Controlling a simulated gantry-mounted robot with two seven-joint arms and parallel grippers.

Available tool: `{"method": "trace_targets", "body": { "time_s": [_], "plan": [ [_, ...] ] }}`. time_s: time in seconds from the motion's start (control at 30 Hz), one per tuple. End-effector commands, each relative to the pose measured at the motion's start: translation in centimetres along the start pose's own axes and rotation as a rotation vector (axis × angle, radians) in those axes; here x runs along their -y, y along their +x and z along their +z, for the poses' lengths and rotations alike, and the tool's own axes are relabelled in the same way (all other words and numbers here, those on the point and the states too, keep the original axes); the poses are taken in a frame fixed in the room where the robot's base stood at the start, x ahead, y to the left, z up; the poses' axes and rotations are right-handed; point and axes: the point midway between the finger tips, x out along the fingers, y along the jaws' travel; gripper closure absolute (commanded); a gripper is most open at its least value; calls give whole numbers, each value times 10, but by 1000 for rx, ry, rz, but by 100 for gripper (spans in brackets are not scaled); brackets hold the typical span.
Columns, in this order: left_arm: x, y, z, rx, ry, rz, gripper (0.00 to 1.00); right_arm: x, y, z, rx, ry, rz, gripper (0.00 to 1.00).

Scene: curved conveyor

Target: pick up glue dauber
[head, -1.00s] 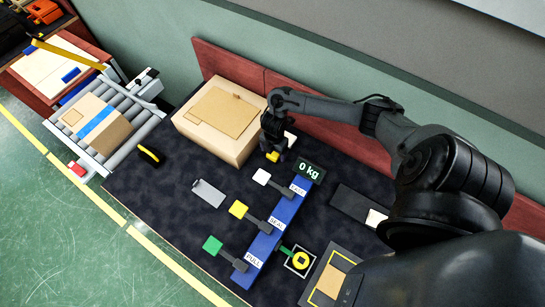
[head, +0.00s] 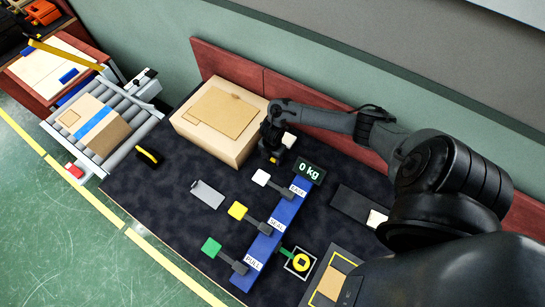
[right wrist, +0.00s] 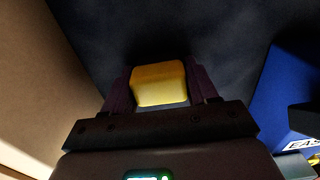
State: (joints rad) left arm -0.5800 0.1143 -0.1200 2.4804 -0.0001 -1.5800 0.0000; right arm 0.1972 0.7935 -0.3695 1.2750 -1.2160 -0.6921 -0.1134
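A yellow block-shaped piece, which looks like the glue dauber, lies between the fingers of my right gripper (head: 273,158). The right wrist view shows the yellow piece (right wrist: 159,84) up close, with one dark finger at each side. The fingers sit very near or against its sides; whether they press on it cannot be told. In the head view the gripper is low over the dark table, just right of the large cardboard box, and hides most of the piece. My left gripper is not in view.
The cardboard box (head: 194,139) stands close to the left of my right gripper. A blue panel (head: 264,246) with white, yellow and green levers is in front. A black-and-yellow object (head: 149,156) and a grey clipboard-like plate (head: 207,194) lie left. A red wall (head: 234,66) runs behind.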

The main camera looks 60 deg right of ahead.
Motion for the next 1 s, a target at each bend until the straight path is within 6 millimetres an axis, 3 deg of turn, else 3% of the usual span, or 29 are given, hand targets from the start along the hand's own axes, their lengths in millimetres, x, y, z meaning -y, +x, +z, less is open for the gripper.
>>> {"method": "trace_targets", "body": {
  "time_s": [0.03, 0.13, 0.47, 1.0],
  "plan": [
    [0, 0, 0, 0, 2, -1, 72, 0, 0, 0, 0, 0, 0, 60],
    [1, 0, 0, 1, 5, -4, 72, 0, 0, 0, 0, 0, 0, 72],
    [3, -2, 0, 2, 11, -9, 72, 0, -8, 0, 0, -1, 1, 73],
    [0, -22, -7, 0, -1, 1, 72, -1, -89, 0, -1, -1, 2, 73]
  ]
}}
